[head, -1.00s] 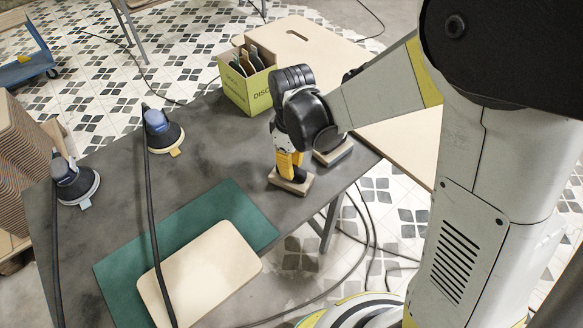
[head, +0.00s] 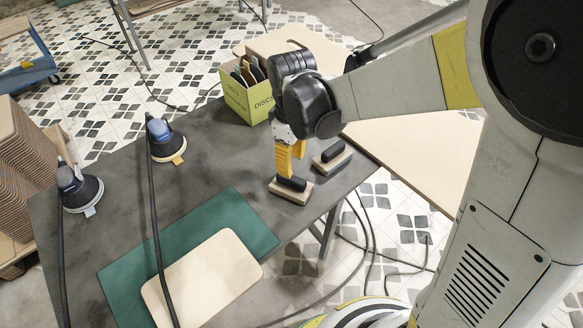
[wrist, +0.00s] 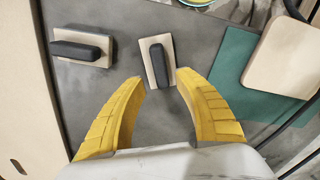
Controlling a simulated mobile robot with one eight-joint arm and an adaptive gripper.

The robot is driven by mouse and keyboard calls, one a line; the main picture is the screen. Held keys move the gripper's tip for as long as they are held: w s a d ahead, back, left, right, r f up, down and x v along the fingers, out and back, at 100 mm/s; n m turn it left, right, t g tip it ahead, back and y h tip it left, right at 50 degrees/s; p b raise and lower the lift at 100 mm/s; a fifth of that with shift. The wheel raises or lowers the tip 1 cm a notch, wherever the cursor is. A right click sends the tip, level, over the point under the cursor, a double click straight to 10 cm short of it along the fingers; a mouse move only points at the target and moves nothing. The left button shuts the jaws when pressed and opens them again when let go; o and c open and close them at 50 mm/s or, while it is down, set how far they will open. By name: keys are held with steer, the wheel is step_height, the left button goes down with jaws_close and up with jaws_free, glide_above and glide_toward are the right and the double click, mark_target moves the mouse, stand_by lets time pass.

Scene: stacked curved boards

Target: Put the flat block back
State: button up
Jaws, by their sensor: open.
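Two flat blocks, each a pale wooden base with a black bar handle, lie on the dark grey table (head: 215,130). The nearer block (head: 302,195) is below my gripper (head: 290,174); in the wrist view this block (wrist: 148,63) lies just ahead of and between my yellow fingertips (wrist: 160,78). The fingers are open, with nothing held between them. The other block (head: 331,167) rests apart, nearer the table's right edge; it shows at the upper left of the wrist view (wrist: 98,46).
A green box of discs (head: 240,101) stands at the back edge. Two sanders (head: 165,140) (head: 78,190) with hanging hoses are at the left. A pale board (head: 205,278) lies on a green mat (head: 235,215) in front. Stacked curved boards (head: 22,175) stand at far left.

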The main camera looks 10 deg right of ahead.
mark_target(292, 177)
step_height(292, 177, up, 6)
steer(key=p, duration=0.1)
steer(key=s+d+r+m+t, duration=0.7)
steer(key=s+d+m, duration=0.3)
steer(key=d, duration=0.3)
steer(key=shift+s+d+r+m, duration=0.25)
steer(key=shift+s+r+m, duration=0.2)
steer(key=shift+m, duration=0.25)
steer(key=shift+f+b, duration=0.75)
steer(key=shift+f, duration=0.2)
